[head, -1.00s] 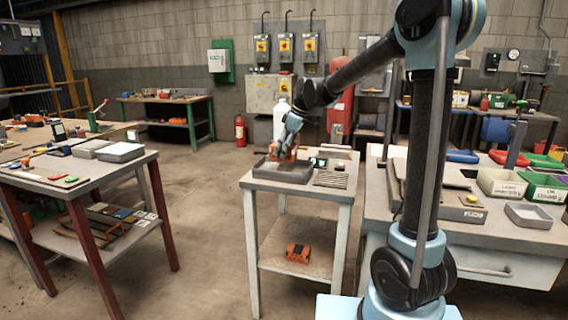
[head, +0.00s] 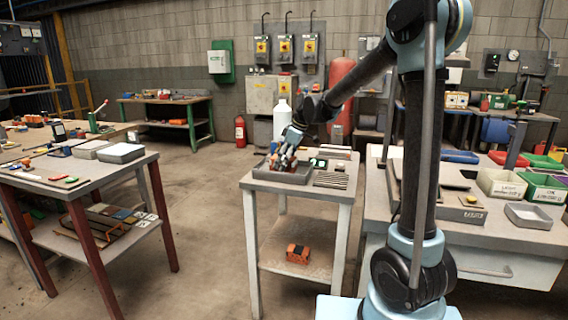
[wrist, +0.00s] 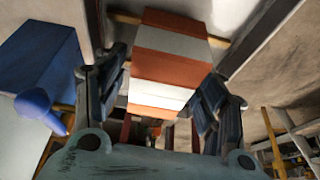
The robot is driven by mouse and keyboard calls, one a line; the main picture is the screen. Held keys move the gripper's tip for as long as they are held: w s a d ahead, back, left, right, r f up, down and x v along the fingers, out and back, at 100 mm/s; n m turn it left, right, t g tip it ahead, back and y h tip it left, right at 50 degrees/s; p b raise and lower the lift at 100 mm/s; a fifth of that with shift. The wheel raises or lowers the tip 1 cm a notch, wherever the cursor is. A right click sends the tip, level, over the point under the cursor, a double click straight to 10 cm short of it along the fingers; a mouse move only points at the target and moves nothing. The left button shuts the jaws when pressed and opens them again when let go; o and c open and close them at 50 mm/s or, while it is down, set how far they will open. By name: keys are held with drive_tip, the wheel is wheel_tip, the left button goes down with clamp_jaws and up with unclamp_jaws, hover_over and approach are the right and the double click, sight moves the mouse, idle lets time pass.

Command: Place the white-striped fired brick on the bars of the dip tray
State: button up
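The white-striped fired brick (wrist: 172,65), orange with pale bands, fills the middle of the wrist view. It lies across yellowish bars (wrist: 125,18) in the dip tray, whose grey wall (wrist: 262,38) runs along its right. The tray (head: 282,178) also shows on the small middle table in the head view. My gripper (wrist: 165,92) is around the near part of the brick, one finger on each side. The fingers look spread, with narrow gaps to the brick's sides. In the head view my gripper (head: 284,158) is down over the tray and mostly hides the brick.
The small table (head: 340,196) also holds grey strips (head: 331,181) right of the tray, and a white bottle (head: 281,118) shows behind it. Another orange brick (head: 298,253) lies on its lower shelf. Workbenches stand left and right, with open floor between.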

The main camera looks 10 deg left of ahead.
drive_tip(key=shift+r, duration=0.15)
drive_tip(key=v, duration=1.2)
